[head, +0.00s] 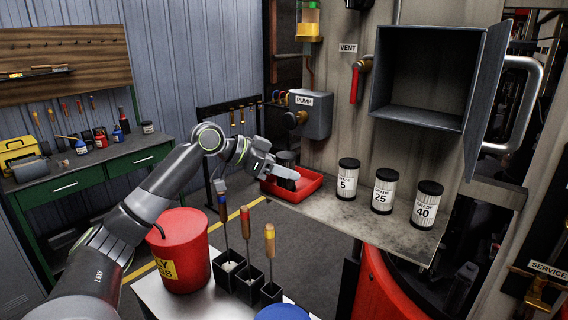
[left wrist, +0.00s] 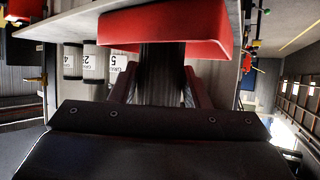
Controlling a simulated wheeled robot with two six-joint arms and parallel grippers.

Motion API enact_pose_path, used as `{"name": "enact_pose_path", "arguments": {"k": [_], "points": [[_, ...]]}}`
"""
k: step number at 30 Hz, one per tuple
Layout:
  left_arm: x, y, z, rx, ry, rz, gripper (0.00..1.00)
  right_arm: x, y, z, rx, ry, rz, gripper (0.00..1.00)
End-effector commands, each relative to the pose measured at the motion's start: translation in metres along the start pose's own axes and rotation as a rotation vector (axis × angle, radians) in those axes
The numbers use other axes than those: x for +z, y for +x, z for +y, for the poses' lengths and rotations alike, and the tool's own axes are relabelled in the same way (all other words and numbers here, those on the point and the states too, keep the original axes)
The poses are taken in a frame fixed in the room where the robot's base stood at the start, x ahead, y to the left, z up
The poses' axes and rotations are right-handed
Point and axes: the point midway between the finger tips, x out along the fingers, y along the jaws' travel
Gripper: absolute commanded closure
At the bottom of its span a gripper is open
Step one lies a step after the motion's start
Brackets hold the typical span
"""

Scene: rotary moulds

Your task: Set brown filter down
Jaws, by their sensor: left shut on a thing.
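My left gripper (head: 280,172) is over the red tray (head: 312,184) at the left end of the grey ledge. It is shut on a dark brown ribbed filter (head: 286,157), which partly shows behind the fingers. In the left wrist view the filter (left wrist: 163,75) sits between the two fingers, with the red tray (left wrist: 165,14) right by its end. I cannot tell whether the filter touches the tray floor. My right gripper is not in view.
Three black-capped canisters labelled 5 (head: 348,180), 25 (head: 383,192) and 40 (head: 427,206) stand on the ledge right of the tray. An open grey box (head: 430,75) hangs above them. A red bucket (head: 181,250) and upright-handled tools (head: 246,225) stand in front.

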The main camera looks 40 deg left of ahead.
Motion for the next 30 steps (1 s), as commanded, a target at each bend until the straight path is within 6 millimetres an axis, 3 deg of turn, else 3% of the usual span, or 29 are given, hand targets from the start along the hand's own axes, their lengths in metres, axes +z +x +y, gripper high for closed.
{"name": "enact_pose_path", "arguments": {"k": [10,11,15,26,30], "points": [[0.004,0.002,0.0,0.0,0.0,0.001,0.82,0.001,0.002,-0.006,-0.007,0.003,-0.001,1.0],[0.003,0.002,0.0,0.0,0.0,0.0,0.54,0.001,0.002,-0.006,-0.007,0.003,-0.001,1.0],[0.003,0.002,0.0,0.0,0.0,0.0,0.36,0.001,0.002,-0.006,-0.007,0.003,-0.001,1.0],[0.0,-0.001,-0.001,-0.001,0.0,0.0,0.36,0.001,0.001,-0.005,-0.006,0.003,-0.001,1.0],[0.002,-0.011,-0.002,-0.005,0.002,-0.001,0.36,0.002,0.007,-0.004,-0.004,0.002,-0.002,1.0]]}}
